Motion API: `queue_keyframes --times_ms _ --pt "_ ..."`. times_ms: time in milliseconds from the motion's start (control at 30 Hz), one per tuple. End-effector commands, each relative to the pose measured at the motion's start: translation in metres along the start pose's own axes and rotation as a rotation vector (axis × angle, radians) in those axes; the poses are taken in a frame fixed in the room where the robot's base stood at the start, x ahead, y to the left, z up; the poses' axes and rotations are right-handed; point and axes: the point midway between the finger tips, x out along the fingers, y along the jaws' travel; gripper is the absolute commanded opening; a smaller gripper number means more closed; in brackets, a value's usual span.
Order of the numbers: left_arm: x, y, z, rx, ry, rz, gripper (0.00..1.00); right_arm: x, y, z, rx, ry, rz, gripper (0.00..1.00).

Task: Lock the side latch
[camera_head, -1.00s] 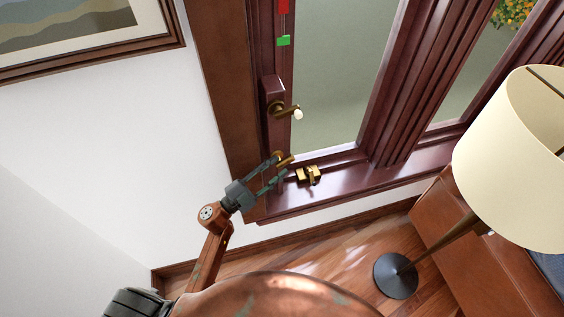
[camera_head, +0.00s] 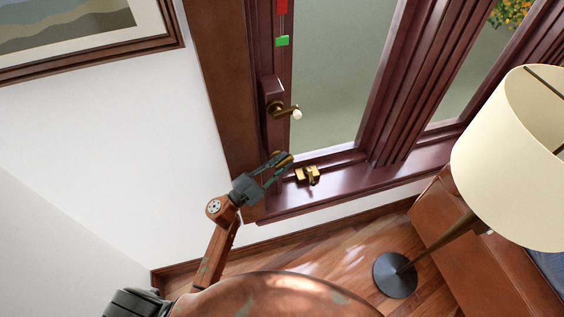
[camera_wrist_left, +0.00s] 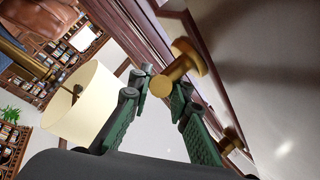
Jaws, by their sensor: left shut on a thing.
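The side latch (camera_wrist_left: 180,66) is a brass piece with a round head and a short stem, on the dark red window frame. In the head view it is mostly hidden behind the fingers, low on the left side of the frame. My left gripper (camera_head: 281,164) reaches it from below left. My right gripper is not in view.
A brass fitting (camera_head: 308,175) sits on the sill just right of the gripper. A window handle (camera_head: 284,110) with a pale tip is above it. Red (camera_head: 282,6) and green (camera_head: 282,41) markers are higher up. A floor lamp (camera_head: 515,160) stands to the right.

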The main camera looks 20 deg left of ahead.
Motion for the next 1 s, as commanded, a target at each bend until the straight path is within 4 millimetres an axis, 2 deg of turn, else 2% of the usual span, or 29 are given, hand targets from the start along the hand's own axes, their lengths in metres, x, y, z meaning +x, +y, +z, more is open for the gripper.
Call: queue_keyframes --times_ms 100,1000 --pt "-0.0004 0.0033 0.0014 -0.003 -0.002 0.005 0.0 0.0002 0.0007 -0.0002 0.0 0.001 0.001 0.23" --pt "-0.001 0.0061 0.0025 0.001 -0.017 0.026 0.0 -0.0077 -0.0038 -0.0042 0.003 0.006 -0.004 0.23"
